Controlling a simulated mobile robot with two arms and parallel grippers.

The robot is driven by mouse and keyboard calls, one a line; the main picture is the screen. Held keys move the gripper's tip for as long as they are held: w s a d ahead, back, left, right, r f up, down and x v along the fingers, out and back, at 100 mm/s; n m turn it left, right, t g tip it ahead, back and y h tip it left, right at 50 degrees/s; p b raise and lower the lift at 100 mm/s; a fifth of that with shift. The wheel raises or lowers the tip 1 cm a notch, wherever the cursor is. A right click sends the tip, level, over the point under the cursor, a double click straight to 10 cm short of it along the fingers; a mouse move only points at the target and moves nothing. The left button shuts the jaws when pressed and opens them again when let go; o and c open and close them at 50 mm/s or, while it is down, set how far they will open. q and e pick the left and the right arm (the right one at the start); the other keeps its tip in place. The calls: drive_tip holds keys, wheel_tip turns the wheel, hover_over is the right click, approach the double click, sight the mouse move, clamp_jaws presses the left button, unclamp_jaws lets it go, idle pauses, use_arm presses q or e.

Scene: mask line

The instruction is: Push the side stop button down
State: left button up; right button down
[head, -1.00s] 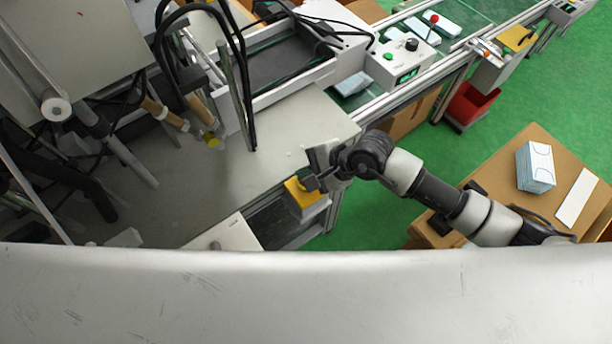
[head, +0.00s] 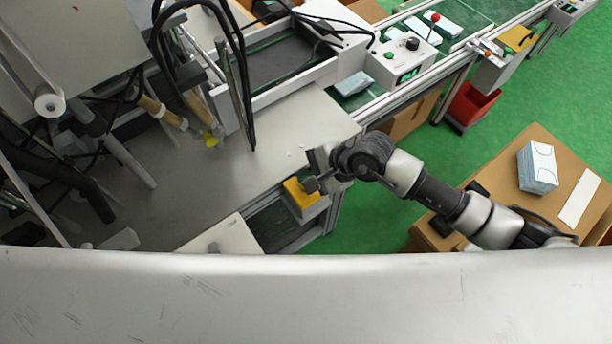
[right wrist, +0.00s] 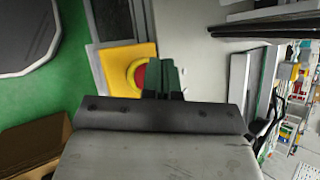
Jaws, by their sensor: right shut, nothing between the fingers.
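The side stop button is a red round button (right wrist: 140,74) on a yellow plate (right wrist: 116,66) in the right wrist view. In the head view its yellow housing (head: 297,194) sits on the side of the machine frame, below the table corner; the red button is hidden there. My right gripper (head: 310,185) is right at the housing. In the right wrist view the right gripper (right wrist: 164,76) is shut and empty, with its dark fingers overlapping the right edge of the red button. I cannot tell whether they touch it. My left gripper is not in view.
The grey table top (head: 215,185) lies left of my right arm. A conveyor with a control box (head: 398,62) runs to the upper right. A brown carton (head: 560,165) bearing a stack of masks (head: 537,168) stands at right. Green floor is open between them.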

drive_tip(key=shift+f+b, duration=0.35)
idle(0.4)
drive_tip(key=shift+r+p, duration=0.45)
drive_tip(key=shift+r, duration=0.4)
drive_tip(key=shift+r+p, duration=1.55)
drive_tip(key=shift+r, duration=1)
